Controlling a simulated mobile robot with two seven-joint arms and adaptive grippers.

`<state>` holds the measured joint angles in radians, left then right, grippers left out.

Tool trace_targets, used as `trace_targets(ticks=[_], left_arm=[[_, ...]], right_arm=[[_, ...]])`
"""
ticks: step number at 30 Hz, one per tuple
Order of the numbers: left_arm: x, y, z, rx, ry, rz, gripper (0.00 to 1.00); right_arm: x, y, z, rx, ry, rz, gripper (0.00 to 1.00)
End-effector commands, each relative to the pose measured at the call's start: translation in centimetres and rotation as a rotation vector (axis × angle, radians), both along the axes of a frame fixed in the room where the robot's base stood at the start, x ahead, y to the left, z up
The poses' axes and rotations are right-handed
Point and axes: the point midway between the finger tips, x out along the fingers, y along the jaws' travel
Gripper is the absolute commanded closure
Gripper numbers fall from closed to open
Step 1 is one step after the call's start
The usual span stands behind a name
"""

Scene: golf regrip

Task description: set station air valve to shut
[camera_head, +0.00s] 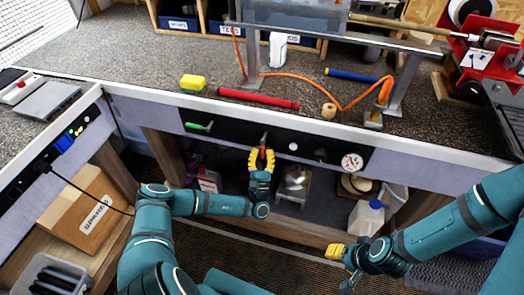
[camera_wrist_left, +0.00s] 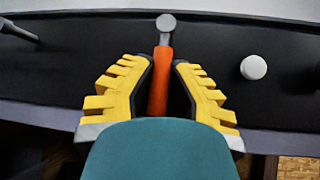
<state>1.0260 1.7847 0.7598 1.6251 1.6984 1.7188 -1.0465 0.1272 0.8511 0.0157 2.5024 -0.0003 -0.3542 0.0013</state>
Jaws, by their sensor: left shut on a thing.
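The station air valve has an orange-red lever handle (camera_wrist_left: 160,80) with a round grey pivot (camera_wrist_left: 166,22) at its upper end on the black panel. The lever hangs roughly straight down from the pivot in the left wrist view. My left gripper (camera_head: 261,158) is shut on the handle, with its yellow fingers (camera_wrist_left: 158,85) on either side of it. In the head view only the dark top of the lever (camera_head: 264,138) shows above the fingers. My right gripper (camera_head: 336,251) is at the lower right, away from the panel; its finger gap is unclear.
The black panel (camera_head: 230,129) also carries a green lever (camera_head: 198,126), a white knob (camera_head: 293,146) and a gauge (camera_head: 352,161). The bench top (camera_head: 150,60) lies above, with a red grip (camera_head: 259,98) near its edge. A white jug (camera_head: 367,217) stands on the shelf below.

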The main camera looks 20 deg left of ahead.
Motion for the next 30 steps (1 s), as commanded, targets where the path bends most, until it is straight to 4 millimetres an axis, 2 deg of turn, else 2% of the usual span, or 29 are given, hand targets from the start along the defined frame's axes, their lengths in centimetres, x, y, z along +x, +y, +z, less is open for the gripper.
trace_targets(ticks=[17,18,20,21,30], left_arm=[[0.10,-0.15,0.24,-0.036,-0.008,-0.001,1.00],[0.10,-0.15,0.24,-0.036,-0.008,-0.001,0.79],[0.09,-0.14,0.23,-0.036,-0.008,-0.001,0.58],[0.08,-0.14,0.21,-0.036,-0.007,-0.001,0.53],[-0.02,-0.12,0.00,-0.036,-0.004,0.000,0.53]], right_arm=[[-0.04,0.00,0.09,0.000,0.001,0.000,0.53],[-0.03,0.00,0.09,0.000,0.001,0.000,0.53],[-0.03,0.00,0.09,0.000,0.001,0.000,0.53],[-0.03,0.00,0.09,0.000,0.001,0.000,0.53],[-0.02,-0.01,0.08,0.000,0.001,0.000,0.53]])
